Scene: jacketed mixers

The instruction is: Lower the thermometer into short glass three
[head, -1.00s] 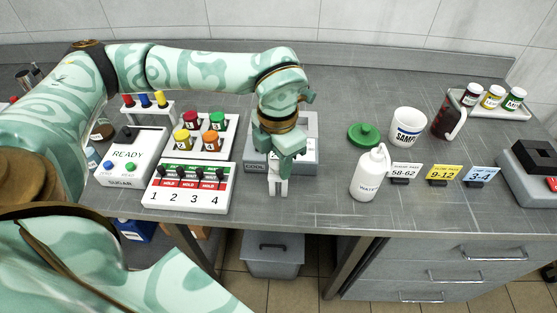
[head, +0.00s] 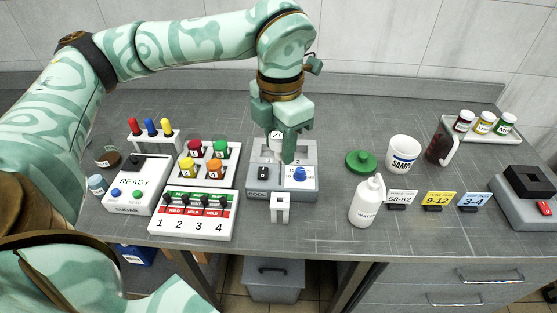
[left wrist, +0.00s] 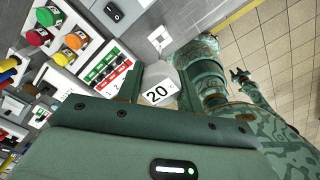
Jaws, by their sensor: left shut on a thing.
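My left gripper (head: 282,140) is shut on the thermometer (head: 276,136), whose pale head with the number 20 shows between the fingers. The thermometer's head also shows in the left wrist view (left wrist: 158,94); its lower part is hidden. The gripper is above the grey COOL box (head: 257,190). A small white stand (head: 281,207) sits empty in front of that box. I cannot tell which vessel is short glass three. My right gripper seems to show small in the left wrist view (left wrist: 240,75).
A numbered switch panel (head: 190,222) lies in front of the rack, with a READY box (head: 135,183) to its left. A white bottle (head: 367,203), green lid (head: 361,162) and mug (head: 403,153) stand right of the COOL box. The counter between is clear.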

